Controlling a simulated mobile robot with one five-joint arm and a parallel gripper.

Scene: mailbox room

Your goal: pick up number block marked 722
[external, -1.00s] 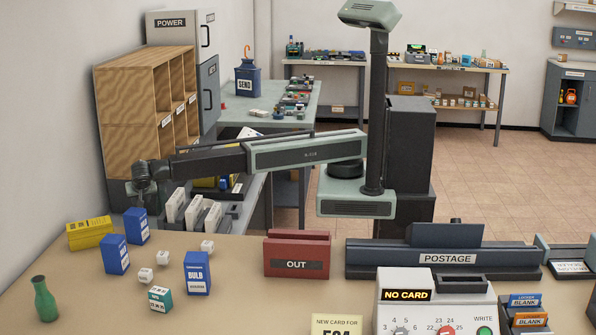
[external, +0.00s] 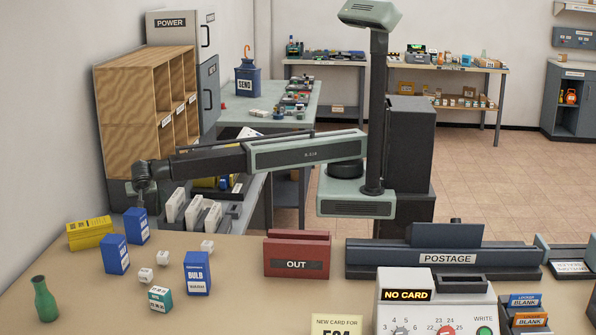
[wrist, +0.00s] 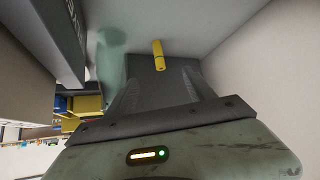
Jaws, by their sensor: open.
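My gripper (external: 150,206) hangs from the arm's end at the left, behind the blue boxes and apart from the cubes. It is open with nothing seen in it, though its fingertips are hard to make out. I cannot identify the cubes in the wrist view.
Blue boxes (external: 115,254), a blue BULB box (external: 197,273), a teal box (external: 160,298), a yellow box (external: 90,234) and a green bottle (external: 44,299) surround the cubes. A red OUT tray (external: 297,253) stands to the right. A wooden pigeonhole rack (external: 140,105) rises behind my gripper.

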